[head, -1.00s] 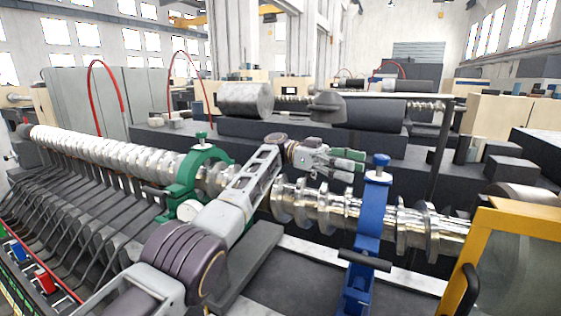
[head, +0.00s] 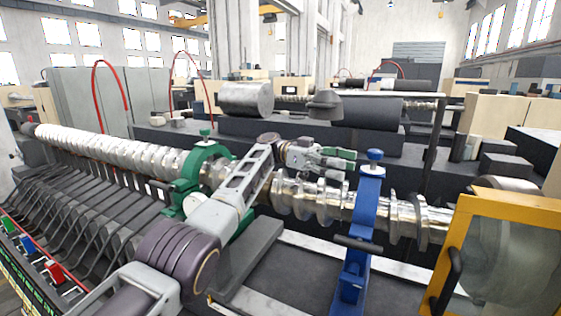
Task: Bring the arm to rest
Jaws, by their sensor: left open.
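My left arm (head: 215,215) comes in from the lower left and reaches over the long silver screw shaft (head: 105,152). My left gripper (head: 338,159) is at its end, just above and behind the shaft, left of the blue clamp's top. Its green-tipped fingers are apart and nothing shows between them. My right gripper is not in view.
A green ring clamp (head: 207,165) stands around the shaft left of my forearm. A blue clamp (head: 362,235) with a knob stands close right of my gripper. A yellow-framed guard (head: 455,240) is at the right. Dark machine blocks (head: 310,138) lie behind.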

